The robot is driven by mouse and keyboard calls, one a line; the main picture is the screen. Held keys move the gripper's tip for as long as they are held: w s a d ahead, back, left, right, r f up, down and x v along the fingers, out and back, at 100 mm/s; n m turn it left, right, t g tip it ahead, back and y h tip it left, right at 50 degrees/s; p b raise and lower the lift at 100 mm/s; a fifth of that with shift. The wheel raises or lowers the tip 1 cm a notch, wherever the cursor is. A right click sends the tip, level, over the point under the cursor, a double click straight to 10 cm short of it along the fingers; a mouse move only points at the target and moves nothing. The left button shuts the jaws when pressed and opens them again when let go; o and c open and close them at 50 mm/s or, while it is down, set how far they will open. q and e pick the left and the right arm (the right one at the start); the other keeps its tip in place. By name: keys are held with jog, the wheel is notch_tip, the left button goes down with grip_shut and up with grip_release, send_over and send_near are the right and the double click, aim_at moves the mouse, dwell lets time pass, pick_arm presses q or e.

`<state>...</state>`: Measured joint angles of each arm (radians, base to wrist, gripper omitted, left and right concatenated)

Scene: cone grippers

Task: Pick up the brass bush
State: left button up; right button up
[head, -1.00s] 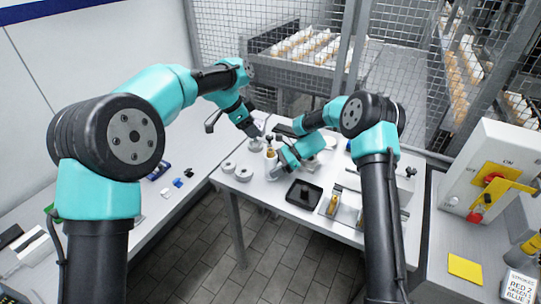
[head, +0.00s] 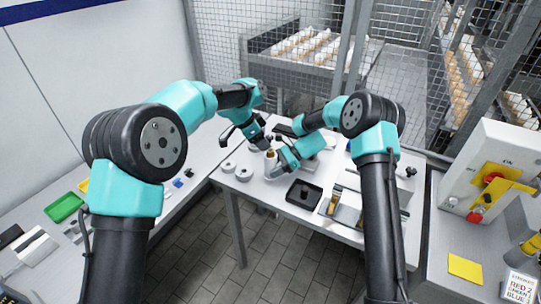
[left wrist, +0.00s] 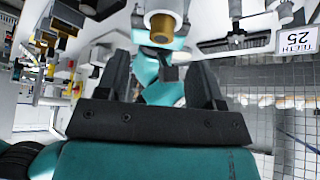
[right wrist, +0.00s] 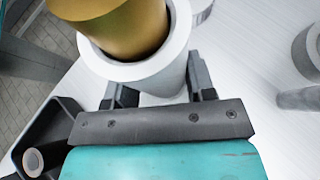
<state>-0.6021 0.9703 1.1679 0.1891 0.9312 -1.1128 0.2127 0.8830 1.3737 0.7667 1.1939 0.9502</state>
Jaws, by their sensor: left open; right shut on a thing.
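The brass bush (head: 270,153) stands upright in the mouth of a white hollow cylinder (head: 271,168) on the white table. In the right wrist view the bush (right wrist: 125,28) sticks out of the cylinder's thick rim (right wrist: 150,68). My right gripper (right wrist: 158,88) is shut on the white cylinder, one finger on each side. My left gripper (head: 266,144) is open and empty, just above and beside the bush. In the left wrist view the brass piece (left wrist: 161,24) shows upside down beyond the open fingers (left wrist: 160,72), apart from them.
Two grey rings (head: 244,173) lie left of the cylinder. A black tray (head: 304,194) stands in front to the right, with a metal fixture (head: 345,208) beside it. My arms are close together over the table. A wire mesh fence (head: 225,60) stands behind.

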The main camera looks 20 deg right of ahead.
aim_at(270, 150)
pick_arm(q)
jog(key=shift+f, duration=0.1)
jog(key=shift+x, duration=2.5)
jog(key=shift+c, duration=0.3)
jog(key=c, duration=1)
jog(key=shift+w, duration=0.1)
notch_tip(270, 150, up, 10)
